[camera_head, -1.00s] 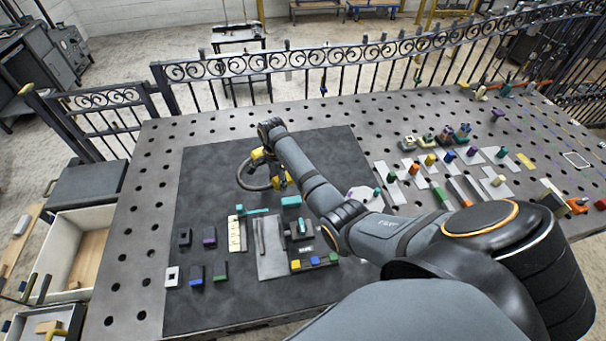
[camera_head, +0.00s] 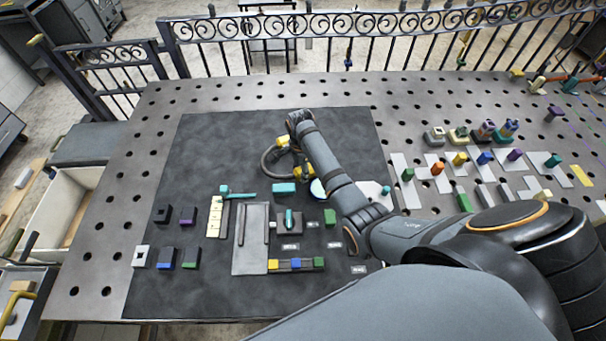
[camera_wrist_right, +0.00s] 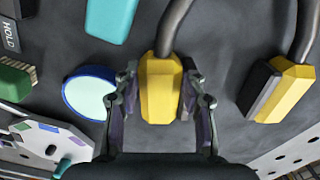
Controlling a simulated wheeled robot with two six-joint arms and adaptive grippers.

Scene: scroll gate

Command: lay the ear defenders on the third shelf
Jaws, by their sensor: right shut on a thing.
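The ear defenders (camera_head: 270,160) have yellow cups and a dark curved band. In the head view they are at the upper middle of the dark mat, partly hidden by my right arm. In the right wrist view, my right gripper (camera_wrist_right: 159,78) is shut on one yellow cup (camera_wrist_right: 160,90), with a finger on each side. The other cup (camera_wrist_right: 287,85), with a dark pad, is to the right and free of the fingers. I cannot make out a third shelf in these views. My left gripper is not in view.
The dark mat (camera_head: 215,140) carries small coloured blocks and a grey plate (camera_head: 251,250) nearer me. A round blue-rimmed disc (camera_wrist_right: 90,92) is left of the gripper. Coloured pegs stand at the right. An iron fence (camera_head: 230,30) runs along the back. The mat's upper left is clear.

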